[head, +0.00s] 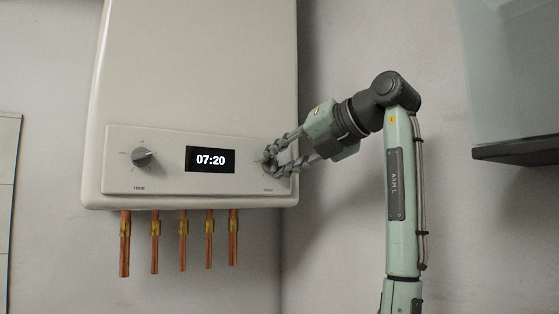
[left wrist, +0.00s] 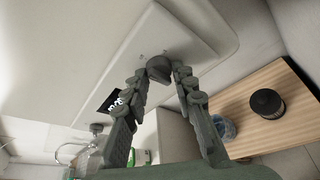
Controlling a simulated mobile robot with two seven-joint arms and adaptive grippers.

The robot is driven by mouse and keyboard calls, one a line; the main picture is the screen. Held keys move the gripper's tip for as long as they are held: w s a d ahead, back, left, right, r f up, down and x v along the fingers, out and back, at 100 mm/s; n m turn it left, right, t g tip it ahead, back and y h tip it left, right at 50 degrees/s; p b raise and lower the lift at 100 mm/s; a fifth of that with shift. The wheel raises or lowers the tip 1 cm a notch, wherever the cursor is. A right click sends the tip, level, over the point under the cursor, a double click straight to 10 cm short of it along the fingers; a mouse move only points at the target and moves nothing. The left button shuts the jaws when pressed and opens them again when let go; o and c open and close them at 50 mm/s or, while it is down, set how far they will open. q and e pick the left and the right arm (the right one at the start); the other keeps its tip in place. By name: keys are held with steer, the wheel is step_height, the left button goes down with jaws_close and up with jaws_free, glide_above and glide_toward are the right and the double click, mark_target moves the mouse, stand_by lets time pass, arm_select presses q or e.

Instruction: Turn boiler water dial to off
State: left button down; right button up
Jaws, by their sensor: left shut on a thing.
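The white boiler (head: 195,70) hangs on the wall. Its front panel has a grey dial at left (head: 142,158), a screen reading 07:20 (head: 210,159) and a second dial at right. My left gripper (head: 268,160) is at this right dial, which its fingers mostly hide in the head view. In the left wrist view the dark round dial (left wrist: 159,68) sits between the two fingertips (left wrist: 160,74), and the gripper is shut on it. The small labels under the dials are too small to read surely. My right gripper is not in view.
Several copper pipes (head: 183,245) come out below the boiler. A grey cabinet (head: 510,75) hangs at the right.

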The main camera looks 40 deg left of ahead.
arm_select(q)
steer(key=c, duration=1.2)
jaws_free()
step_height(320, 180, up, 10)
